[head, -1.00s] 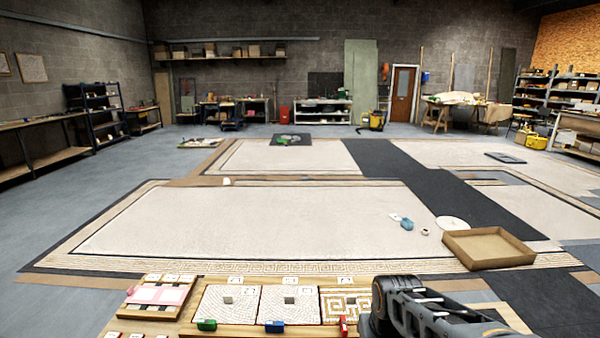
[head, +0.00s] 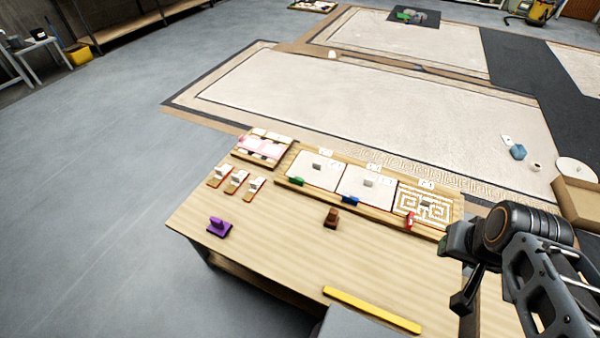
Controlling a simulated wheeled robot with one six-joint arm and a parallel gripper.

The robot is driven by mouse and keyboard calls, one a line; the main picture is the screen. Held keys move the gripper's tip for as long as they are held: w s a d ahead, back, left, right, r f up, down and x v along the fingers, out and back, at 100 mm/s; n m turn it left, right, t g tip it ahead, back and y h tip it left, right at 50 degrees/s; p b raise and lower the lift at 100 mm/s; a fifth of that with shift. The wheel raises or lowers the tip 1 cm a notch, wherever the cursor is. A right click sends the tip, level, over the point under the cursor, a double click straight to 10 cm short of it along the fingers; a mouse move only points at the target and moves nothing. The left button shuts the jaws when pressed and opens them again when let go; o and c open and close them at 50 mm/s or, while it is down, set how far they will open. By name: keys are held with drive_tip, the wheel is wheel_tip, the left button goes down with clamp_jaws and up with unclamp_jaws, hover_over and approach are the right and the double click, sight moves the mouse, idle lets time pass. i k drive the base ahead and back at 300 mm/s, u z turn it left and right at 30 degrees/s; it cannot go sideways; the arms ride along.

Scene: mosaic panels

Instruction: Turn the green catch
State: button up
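The green catch (head: 297,181) is a small green block at the front edge of the left white panel (head: 315,171), on a wooden board on the table. My arm comes in at the right. Its dark end, with my gripper (head: 461,270), is right of the board, well away from the green catch. Its fingers are not clear enough to tell open from shut.
On the wooden table (head: 290,240) lie a purple piece (head: 219,227), a brown piece (head: 331,217), a yellow bar (head: 372,310) and several small tiles at the left. A pink-panelled frame (head: 262,147) stands left of the board. The table's middle is mostly clear.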

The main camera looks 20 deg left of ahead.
sight(294, 179)
drive_tip(key=z, duration=0.05)
drive_tip(key=k, duration=0.5)
drive_tip(key=z, duration=2.1)
drive_tip(key=k, duration=1.4)
drive_tip(key=u, duration=2.15)
drive_tip(key=i, duration=1)
